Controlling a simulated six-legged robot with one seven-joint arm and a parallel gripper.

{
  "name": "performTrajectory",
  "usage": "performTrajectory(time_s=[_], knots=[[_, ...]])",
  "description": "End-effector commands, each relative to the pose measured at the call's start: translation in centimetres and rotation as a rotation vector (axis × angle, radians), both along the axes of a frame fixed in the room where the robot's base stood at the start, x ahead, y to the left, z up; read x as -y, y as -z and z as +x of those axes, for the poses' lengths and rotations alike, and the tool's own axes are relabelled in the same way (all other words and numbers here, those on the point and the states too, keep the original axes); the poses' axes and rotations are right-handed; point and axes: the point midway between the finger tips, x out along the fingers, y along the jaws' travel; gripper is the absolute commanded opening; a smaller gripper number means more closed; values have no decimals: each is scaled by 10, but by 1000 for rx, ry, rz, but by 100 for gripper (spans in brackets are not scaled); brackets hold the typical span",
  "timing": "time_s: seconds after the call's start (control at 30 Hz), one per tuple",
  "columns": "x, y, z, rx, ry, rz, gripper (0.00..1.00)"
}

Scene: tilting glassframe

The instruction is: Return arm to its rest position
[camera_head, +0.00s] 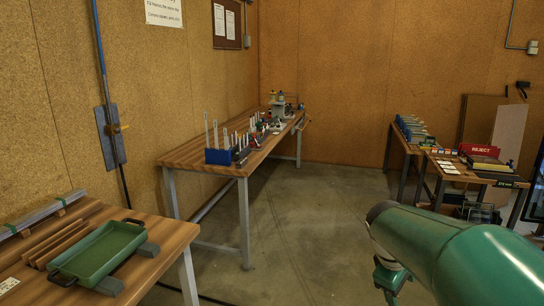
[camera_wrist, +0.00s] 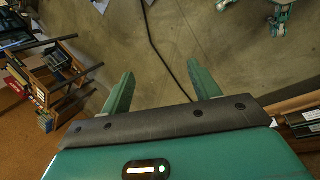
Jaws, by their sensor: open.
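My gripper (camera_wrist: 162,92) shows in the wrist view with its two green fingers spread wide apart. Nothing is between the fingers; bare concrete floor and a dark cable lie beyond them. In the head view my green arm (camera_head: 455,250) reaches in from the lower right corner, and the gripper itself cannot be clearly made out there. The wrist view is tilted, with the floor filling most of its upper part.
A wooden bench with a green tray (camera_head: 100,250) stands at the lower left. A long workbench (camera_head: 185,153) with tools runs along the left wall. At right are tables with a red REJECT sign (camera_head: 480,150). The middle floor (camera_head: 310,215) is clear. A cable (camera_wrist: 165,60) crosses the floor.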

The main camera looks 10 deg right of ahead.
Motion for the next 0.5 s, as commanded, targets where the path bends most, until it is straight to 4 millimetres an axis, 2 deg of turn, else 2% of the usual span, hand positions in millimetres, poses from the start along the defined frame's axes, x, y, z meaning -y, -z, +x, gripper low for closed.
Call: performTrajectory(time_s=[0.03, 0.2, 0.4, 0.5], knots=[[-22, -7, -6, 64, 27, 39, 62], [-90, -22, -29, 240, 136, 183, 62], [-161, -32, -65, 404, 267, 356, 62], [-189, -33, -83, 462, 329, 433, 62]])
